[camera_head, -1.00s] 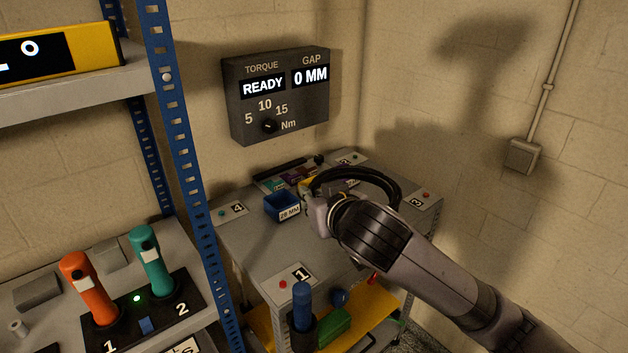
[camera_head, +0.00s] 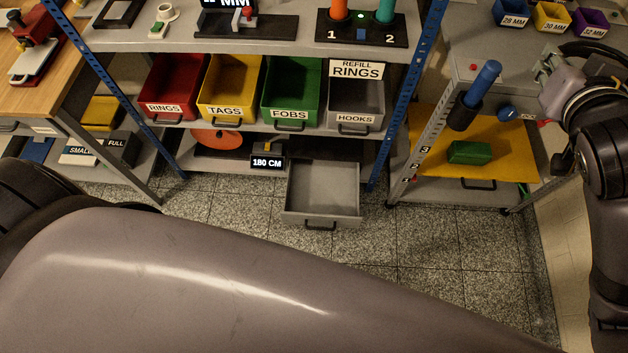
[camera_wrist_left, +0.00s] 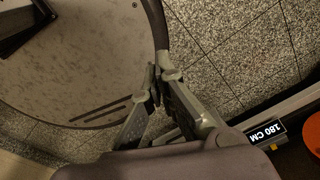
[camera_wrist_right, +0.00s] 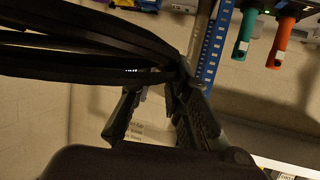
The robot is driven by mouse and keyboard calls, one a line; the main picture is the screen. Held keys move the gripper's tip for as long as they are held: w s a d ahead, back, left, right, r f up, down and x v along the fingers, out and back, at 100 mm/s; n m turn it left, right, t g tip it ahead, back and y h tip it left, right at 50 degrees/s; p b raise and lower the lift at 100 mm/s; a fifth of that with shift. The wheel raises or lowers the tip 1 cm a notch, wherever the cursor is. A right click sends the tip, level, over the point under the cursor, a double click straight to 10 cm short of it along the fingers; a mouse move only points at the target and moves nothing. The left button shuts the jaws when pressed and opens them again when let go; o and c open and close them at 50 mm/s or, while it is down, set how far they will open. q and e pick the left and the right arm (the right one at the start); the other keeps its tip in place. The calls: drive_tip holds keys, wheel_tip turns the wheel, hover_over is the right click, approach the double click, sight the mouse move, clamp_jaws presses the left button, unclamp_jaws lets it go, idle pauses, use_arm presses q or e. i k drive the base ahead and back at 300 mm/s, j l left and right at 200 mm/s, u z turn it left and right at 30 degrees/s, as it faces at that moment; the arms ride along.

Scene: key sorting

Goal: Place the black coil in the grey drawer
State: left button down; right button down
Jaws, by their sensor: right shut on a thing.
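The black coil (camera_head: 597,48) shows at the upper right of the head view, partly behind my right arm. My right gripper (camera_head: 546,72) is shut on it; in the right wrist view the coil's thick black loops (camera_wrist_right: 85,45) run across to the fingers (camera_wrist_right: 158,88). The grey drawer (camera_head: 325,188) is pulled out low under the shelf, in the middle of the head view, and looks empty. The coil is well to the right of it and higher. My left gripper (camera_wrist_left: 155,80) shows in the left wrist view with its fingertips together, holding nothing visible.
Red, yellow, green and grey bins (camera_head: 355,108) stand on the shelf above the drawer. A blue rack post (camera_head: 405,95) and the cart with a yellow shelf (camera_head: 440,140) lie between coil and drawer. Speckled floor (camera_head: 420,245) is clear before the drawer.

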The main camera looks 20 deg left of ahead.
sight(321, 199)
drive_tip(key=u, duration=0.4)
drive_tip(key=l+u, duration=0.15)
drive_tip(key=u, duration=0.6)
drive_tip(key=l+u, duration=0.1)
drive_tip(key=u, duration=0.3)
drive_tip(key=k+l, duration=0.2)
drive_tip(key=l, duration=0.2)
drive_tip(key=k+l, duration=0.2)
drive_tip(key=l, duration=0.2)
drive_tip(key=k+l+u, duration=0.1)
drive_tip(key=l, duration=0.35)
drive_tip(key=k, duration=0.05)
